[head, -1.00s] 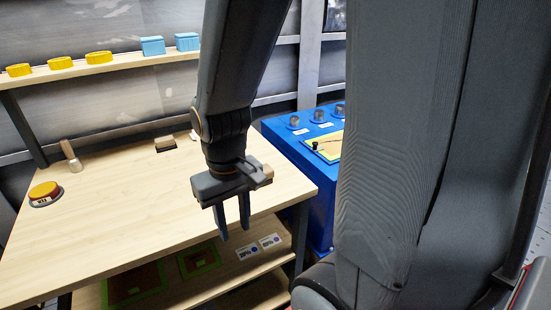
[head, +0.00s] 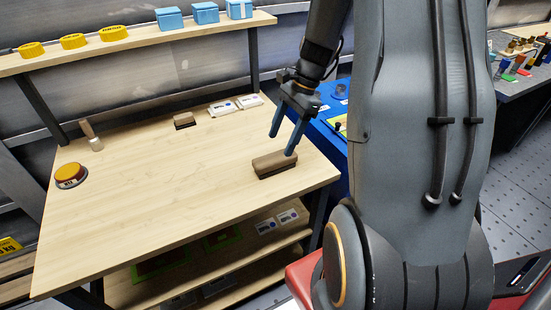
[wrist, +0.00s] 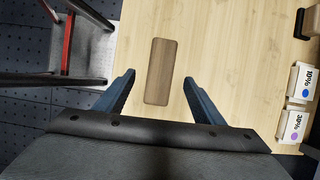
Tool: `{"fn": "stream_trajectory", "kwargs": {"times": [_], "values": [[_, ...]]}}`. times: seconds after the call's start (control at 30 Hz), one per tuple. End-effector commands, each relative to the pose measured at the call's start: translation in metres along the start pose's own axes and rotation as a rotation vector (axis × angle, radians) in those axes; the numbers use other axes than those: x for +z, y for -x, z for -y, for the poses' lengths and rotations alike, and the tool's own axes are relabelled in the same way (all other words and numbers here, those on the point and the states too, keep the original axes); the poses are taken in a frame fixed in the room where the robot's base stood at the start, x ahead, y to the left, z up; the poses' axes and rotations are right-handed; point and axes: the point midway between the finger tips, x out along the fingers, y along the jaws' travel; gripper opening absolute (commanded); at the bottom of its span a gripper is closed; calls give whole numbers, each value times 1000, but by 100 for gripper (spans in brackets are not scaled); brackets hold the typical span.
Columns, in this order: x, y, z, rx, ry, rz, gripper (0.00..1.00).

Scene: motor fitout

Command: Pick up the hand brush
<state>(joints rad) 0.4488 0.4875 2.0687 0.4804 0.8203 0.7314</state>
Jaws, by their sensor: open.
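The hand brush, a brown wooden block (head: 274,164) with a dark underside, lies on the workbench near its right edge. In the wrist view its plain wooden top (wrist: 158,88) shows lengthwise between my fingers. My gripper (head: 282,144) is open and empty, pointing down just above and behind the brush in the head view. In the wrist view the two blue-grey fingers (wrist: 159,77) stand either side of the brush's near part, with a gap on each side. I cannot tell the exact height between fingertips and brush.
The workbench (head: 180,195) is mostly clear. A yellow-topped round button (head: 70,175), a wooden-handled tool (head: 91,136), a small dark-and-wood block (head: 184,120) and white labelled boxes (head: 222,108) stand on it. A shelf (head: 150,40) behind holds yellow and blue containers. A blue cabinet (head: 325,130) stands right.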

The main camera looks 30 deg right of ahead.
Motion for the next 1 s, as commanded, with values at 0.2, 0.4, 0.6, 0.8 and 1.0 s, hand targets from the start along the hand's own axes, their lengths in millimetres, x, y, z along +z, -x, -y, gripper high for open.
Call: {"fn": "stream_trajectory", "kwargs": {"times": [0.2, 0.4, 0.6, 0.8, 1.0], "values": [[-1, -20, 2, -1, -29, 11, 62], [-2, -37, 1, 0, -25, 10, 62], [-4, -63, 1, 0, -23, 9, 62], [-4, -77, 2, -2, -22, 8, 62], [-5, -78, 2, -3, -22, 7, 62]]}}
